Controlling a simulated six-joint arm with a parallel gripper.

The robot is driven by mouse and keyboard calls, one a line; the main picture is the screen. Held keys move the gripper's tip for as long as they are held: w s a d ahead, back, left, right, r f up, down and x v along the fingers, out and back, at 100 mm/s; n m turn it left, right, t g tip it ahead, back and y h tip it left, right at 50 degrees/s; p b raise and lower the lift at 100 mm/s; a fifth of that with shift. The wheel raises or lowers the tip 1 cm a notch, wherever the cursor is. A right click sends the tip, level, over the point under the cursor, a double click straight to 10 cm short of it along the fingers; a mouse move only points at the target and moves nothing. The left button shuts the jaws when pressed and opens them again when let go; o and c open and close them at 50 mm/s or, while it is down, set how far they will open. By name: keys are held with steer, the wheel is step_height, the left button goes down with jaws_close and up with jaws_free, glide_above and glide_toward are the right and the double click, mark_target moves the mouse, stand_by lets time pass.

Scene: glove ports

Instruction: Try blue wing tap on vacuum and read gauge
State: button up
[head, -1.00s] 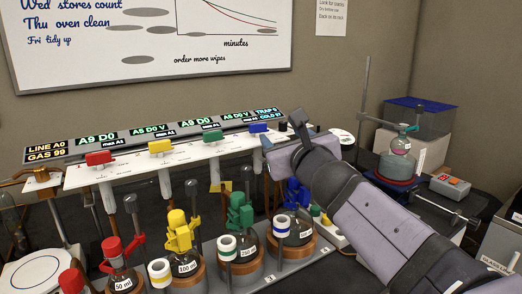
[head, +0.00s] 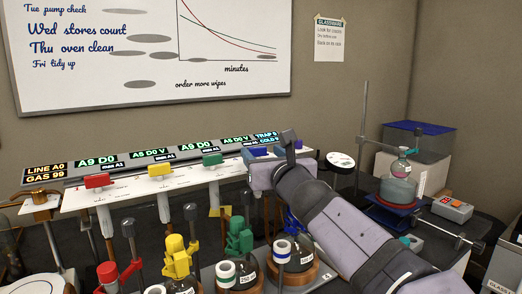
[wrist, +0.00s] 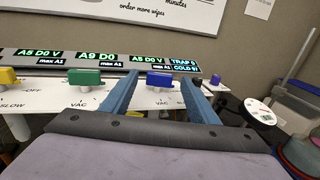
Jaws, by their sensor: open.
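The blue wing tap (wrist: 159,80) stands on the white manifold between the two fingers of my gripper (wrist: 158,92) in the wrist view. My gripper is open, with a gap visible on each side of the tap. In the head view my gripper (head: 272,162) is at the right end of the manifold, with the blue tap (head: 258,152) partly hidden by it. The round white dial gauge (head: 341,160) is right of my gripper; it also shows in the wrist view (wrist: 259,111). Its needle is too small to read.
The green tap (head: 212,159), yellow tap (head: 160,170) and red tap (head: 97,181) line the manifold on the left. Lit displays (head: 145,156) run behind it. Clamped flasks stand in front. A flask on a stand (head: 399,178) is at the right.

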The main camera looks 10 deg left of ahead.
steer(key=shift+x, duration=0.95)
steer(key=shift+c, duration=0.3)
